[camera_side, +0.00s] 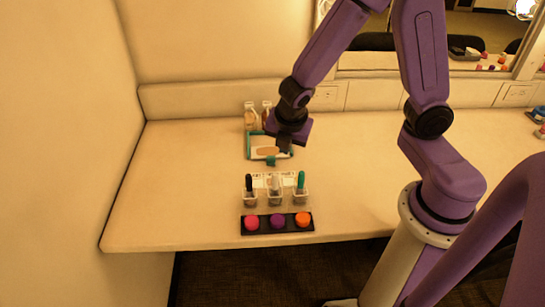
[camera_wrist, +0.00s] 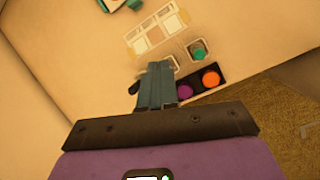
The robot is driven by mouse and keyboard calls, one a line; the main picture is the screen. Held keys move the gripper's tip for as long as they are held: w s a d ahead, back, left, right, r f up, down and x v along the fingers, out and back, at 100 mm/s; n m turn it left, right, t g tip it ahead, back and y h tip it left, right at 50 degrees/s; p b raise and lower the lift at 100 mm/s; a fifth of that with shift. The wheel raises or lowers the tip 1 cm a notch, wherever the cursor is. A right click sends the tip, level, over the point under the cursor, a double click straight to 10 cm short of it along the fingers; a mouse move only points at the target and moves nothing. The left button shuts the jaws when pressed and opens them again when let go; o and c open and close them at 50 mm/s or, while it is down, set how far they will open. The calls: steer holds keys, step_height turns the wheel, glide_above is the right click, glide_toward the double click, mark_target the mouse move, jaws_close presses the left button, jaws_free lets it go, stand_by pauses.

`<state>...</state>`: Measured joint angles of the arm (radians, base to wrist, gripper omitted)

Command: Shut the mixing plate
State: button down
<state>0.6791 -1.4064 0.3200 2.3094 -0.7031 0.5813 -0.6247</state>
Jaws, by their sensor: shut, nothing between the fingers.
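The mixing plate, as I take it, is the teal-edged pale piece (camera_side: 252,154) with a tan patch, on the table below two small bottles in the side view. A teal tab sits at its front edge. Its upper right is partly hidden by my gripper, and I cannot tell how far its lid stands open. A teal-edged corner (camera_wrist: 118,4) shows at the top of the wrist view. My gripper (camera_side: 286,148) is shut and empty, pointing down over or beside the plate's right side; contact cannot be told. Its fingers (camera_wrist: 158,66) are together in the wrist view.
A black tray (camera_side: 263,230) with pink, purple and orange pots lies near the table's front edge. Behind it stand clear holders (camera_side: 275,197) with black, white and teal tops. A pale patterned card (camera_wrist: 138,45) lies behind these. The table (camera_side: 180,190) is clear to the left.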

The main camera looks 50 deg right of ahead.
mark_target(271, 148)
steer(key=w+d+f+n, duration=0.1)
steer(key=w+f, duration=0.1)
steer(key=f, duration=0.3)
steer(key=w+d+f+n, duration=0.2)
steer(key=w+f, duration=0.1)
steer(key=f, duration=0.2)
steer(key=w+d+f+n, duration=0.1)
steer(key=w+f, duration=0.1)
steer(key=f, duration=0.3)
steer(key=shift+w+d+f+n, duration=0.1)
steer(key=shift+w+d+n, duration=0.1)
steer(key=shift+n, duration=0.1)
steer(key=shift+w+d, duration=0.8)
steer(key=shift+w, duration=0.05)
steer(key=shift+w+d, duration=0.5)
steer(key=shift+w+d, duration=2.75)
